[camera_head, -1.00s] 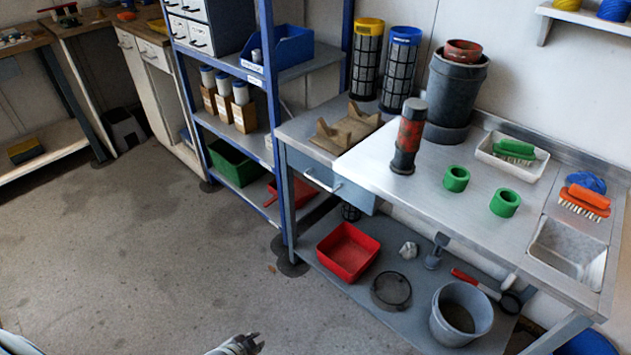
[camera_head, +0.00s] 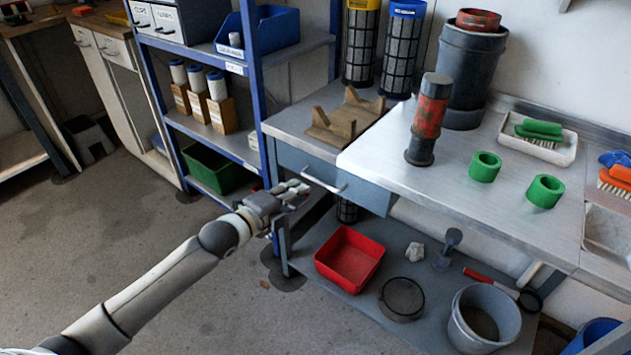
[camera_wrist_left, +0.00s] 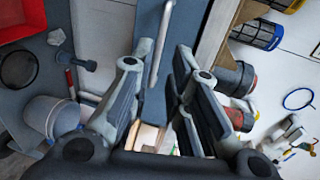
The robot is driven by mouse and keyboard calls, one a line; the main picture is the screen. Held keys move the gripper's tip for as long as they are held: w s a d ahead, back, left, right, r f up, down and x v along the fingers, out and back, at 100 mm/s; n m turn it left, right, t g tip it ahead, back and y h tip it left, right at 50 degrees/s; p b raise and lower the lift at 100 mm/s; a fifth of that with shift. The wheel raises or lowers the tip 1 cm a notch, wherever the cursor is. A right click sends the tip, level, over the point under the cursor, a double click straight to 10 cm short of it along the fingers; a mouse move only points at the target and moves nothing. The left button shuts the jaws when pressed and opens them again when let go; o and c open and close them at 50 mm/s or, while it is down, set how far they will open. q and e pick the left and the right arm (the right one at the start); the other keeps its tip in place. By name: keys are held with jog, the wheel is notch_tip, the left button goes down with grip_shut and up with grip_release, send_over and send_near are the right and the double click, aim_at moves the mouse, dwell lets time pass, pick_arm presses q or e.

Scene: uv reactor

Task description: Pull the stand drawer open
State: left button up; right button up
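The stand drawer (camera_head: 365,191) has a blue-grey front and sits under the left end of the metal bench. It looks shut. Its silver bar handle (camera_head: 323,180) runs along the front. My left gripper (camera_head: 299,188) is just left of the handle, level with it, with its fingers pointing towards it. In the left wrist view the handle (camera_wrist_left: 162,40) lies between the spread fingertips of my left gripper (camera_wrist_left: 164,58), against the drawer front (camera_wrist_left: 146,25). The fingers are open, and I cannot tell whether they touch the handle. My right gripper is out of view.
A blue-framed shelf (camera_head: 257,100) stands close to the left of the drawer. Below it, the lower shelf holds a red bin (camera_head: 349,259) and a grey bucket (camera_head: 484,318). A wooden cradle (camera_head: 345,120) and a red-black cylinder (camera_head: 429,119) stand on top. The floor in front is clear.

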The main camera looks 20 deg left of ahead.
aim_at(315, 181)
pick_arm(q)
jog(key=b+x, duration=0.1)
jog(key=x, duration=0.7)
jog(key=shift+a, duration=0.1)
jog(key=shift+w, duration=0.4)
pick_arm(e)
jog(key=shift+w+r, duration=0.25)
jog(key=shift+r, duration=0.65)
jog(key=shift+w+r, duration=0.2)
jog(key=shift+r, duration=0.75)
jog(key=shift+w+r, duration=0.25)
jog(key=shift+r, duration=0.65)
pick_arm(q)
jog(key=shift+f, duration=0.1)
grip_shut()
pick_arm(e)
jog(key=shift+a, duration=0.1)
